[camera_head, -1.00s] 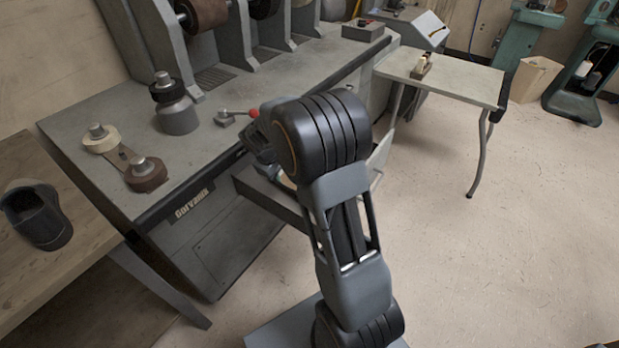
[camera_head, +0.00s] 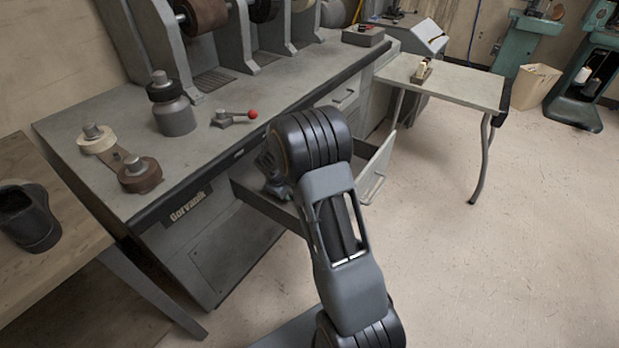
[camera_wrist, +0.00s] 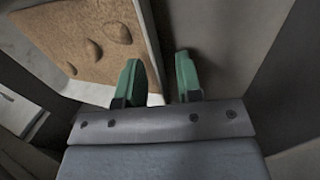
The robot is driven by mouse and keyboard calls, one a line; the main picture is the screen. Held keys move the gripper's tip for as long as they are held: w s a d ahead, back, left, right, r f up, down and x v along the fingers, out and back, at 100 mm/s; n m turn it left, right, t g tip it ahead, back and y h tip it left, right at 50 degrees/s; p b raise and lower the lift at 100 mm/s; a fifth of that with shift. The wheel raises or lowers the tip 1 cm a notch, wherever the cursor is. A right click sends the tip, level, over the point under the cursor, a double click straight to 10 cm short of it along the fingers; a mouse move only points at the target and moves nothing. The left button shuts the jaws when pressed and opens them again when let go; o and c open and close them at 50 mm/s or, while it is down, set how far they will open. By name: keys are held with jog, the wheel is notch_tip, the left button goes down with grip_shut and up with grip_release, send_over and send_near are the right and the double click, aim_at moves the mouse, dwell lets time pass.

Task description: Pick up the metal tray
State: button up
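In the wrist view, a tray-like container with a pale grey rim (camera_wrist: 147,35) shows at the upper left. It holds a brown, dented surface (camera_wrist: 85,42); I take it to be the metal tray, though only part shows. My gripper (camera_wrist: 158,62) is open, with its green fingertips apart and the rim running between them. I cannot tell whether either finger touches it. In the head view, my arm reaches down into an open drawer (camera_head: 285,217) under the bench; the tray is not clearly visible there, and my gripper is mostly hidden.
The drawer's pale front panel (camera_head: 378,168) stands out to the right of my arm. Above it is the grey bench (camera_head: 222,148) with a red-knobbed lever (camera_head: 235,117). A small side table (camera_head: 465,88) stands at right.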

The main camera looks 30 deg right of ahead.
jog(key=shift+w+d+f, duration=0.1)
jog(key=shift+d+f, duration=0.1)
jog(key=shift+f, duration=0.35)
jog(key=shift+c, duration=0.3)
grip_shut()
